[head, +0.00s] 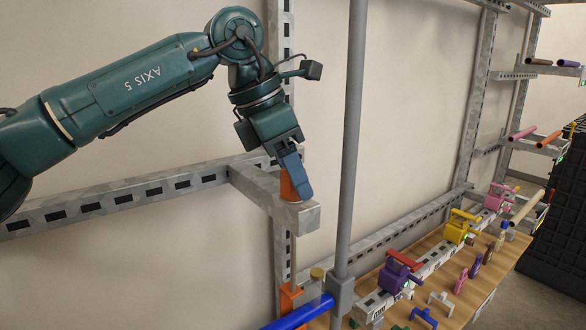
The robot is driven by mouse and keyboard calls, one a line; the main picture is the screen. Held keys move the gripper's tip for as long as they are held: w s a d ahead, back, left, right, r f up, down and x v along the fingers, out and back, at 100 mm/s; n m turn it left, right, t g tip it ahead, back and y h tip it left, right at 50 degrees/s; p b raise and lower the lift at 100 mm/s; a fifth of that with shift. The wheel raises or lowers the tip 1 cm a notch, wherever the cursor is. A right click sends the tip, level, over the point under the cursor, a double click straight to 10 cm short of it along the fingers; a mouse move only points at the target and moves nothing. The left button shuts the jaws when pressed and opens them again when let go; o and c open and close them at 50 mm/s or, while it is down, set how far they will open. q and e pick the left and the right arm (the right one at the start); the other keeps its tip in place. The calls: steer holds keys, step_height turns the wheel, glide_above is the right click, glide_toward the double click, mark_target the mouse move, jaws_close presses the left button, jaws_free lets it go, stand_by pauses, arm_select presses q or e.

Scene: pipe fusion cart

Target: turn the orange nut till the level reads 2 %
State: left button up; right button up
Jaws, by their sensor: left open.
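The orange nut (286,188) sits on top of the galvanized bracket (296,215) at the end of a metal arm. It is partly hidden by the blue fingers of my left gripper (297,182), which comes down from above. The gripper is open, with its fingers at the nut; I cannot tell whether they touch it. A thin rod (293,250) runs down below the bracket to an orange piece (289,299). No level reading can be made out in this view. My right gripper is not in view.
A grey upright pole (350,130) stands close right of the gripper. A blue pipe (298,314) lies below. On the wooden bench (513,255) at right are purple (394,277), yellow (458,229) and pink (499,196) clamps on a rail, with several small parts.

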arm_select(q)
steer(key=shift+f, duration=0.1)
steer(key=shift+c, duration=0.5)
steer(key=c, duration=0.9)
steer(key=m+g, duration=0.1)
steer(key=m, duration=0.4)
steer(key=shift+g, duration=0.4)
steer(key=o, duration=1)
steer(key=v, duration=1.3)
steer(key=shift+a, duration=0.1)
